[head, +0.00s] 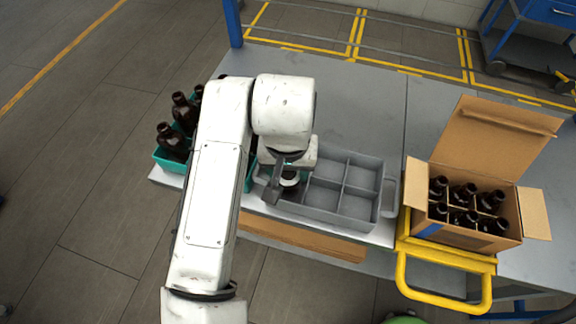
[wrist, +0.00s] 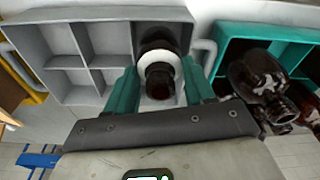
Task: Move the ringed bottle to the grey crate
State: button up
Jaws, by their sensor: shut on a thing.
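The ringed bottle (wrist: 159,78) is dark amber with a white ring around its neck. It is between the teal fingers of my gripper (wrist: 160,88), which is shut on it. In the head view my gripper (head: 284,181) is over the left end of the grey crate (head: 335,216), and only a little of the bottle and its ring shows. The grey crate (wrist: 72,93) also shows in the wrist view, divided into compartments. The bottle is at its end compartment; I cannot tell whether its base touches the floor. The other compartments in view are empty.
A teal crate (head: 167,162) with several dark bottles stands left of the grey crate, partly behind my arm. On the right an open cardboard box (head: 458,233) holds several bottles, by a yellow frame (head: 443,262). The grey table (head: 365,95) behind is clear.

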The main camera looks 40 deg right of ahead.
jog(key=shift+f+b, duration=1.1)
jog(key=shift+f, duration=0.3)
jog(key=o, duration=1.2)
jog(key=shift+c, duration=0.2)
jog(key=shift+r, duration=0.1)
jog(key=r, duration=0.7)
jog(key=s+a+r, duration=0.1)
jog(key=r, duration=0.2)
jog(key=shift+r, duration=0.3)
